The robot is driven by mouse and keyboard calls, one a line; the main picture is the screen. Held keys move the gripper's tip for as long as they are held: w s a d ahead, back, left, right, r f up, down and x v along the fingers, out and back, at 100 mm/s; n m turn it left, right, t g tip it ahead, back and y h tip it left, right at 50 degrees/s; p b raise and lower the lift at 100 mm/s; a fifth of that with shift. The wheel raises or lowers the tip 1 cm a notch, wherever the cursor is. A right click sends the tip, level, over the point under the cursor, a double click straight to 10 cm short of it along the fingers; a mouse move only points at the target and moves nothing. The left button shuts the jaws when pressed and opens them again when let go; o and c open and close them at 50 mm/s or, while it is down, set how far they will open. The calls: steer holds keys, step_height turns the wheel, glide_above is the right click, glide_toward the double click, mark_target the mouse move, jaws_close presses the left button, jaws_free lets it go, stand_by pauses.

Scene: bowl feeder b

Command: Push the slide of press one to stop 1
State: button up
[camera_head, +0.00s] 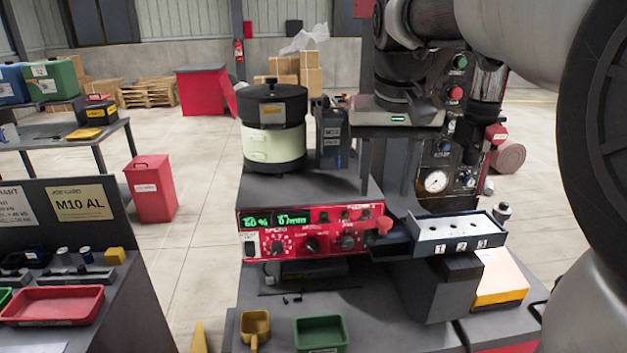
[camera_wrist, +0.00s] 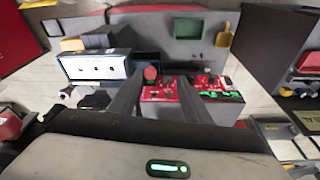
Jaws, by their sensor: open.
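A blue-edged block with a light top, small holes and labels 1, 2 and 3 (camera_head: 455,230) sits right of the red control panel; it also shows in the wrist view (camera_wrist: 97,67). A round red knob (camera_head: 385,225) is at its left end, beside a dark bar; the wrist view shows the knob too (camera_wrist: 151,73). I cannot tell for certain which part is the slide. My gripper (camera_head: 388,194) points down above the knob, fingers apart and empty. In the wrist view my gripper (camera_wrist: 160,78) has the knob showing between its fingers. I see no clear contact.
The red control panel (camera_head: 310,232) and the feeder bowl (camera_head: 273,125) stand left of my gripper. A gauge column (camera_head: 437,181) stands close behind. A yellow scoop (camera_head: 255,327) and a green bin (camera_head: 321,333) lie in front.

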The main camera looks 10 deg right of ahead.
mark_target(385, 220)
step_height(385, 220, up, 5)
steer(key=w+a+m+h, duration=0.1)
steer(key=a+m+h, duration=0.1)
steer(key=m, duration=0.5)
steer(key=shift+t, duration=0.3)
steer(key=x, duration=1.1)
steer(key=d+b+x, duration=0.1)
steer(key=x, duration=0.5)
steer(key=shift+w+f, duration=0.2)
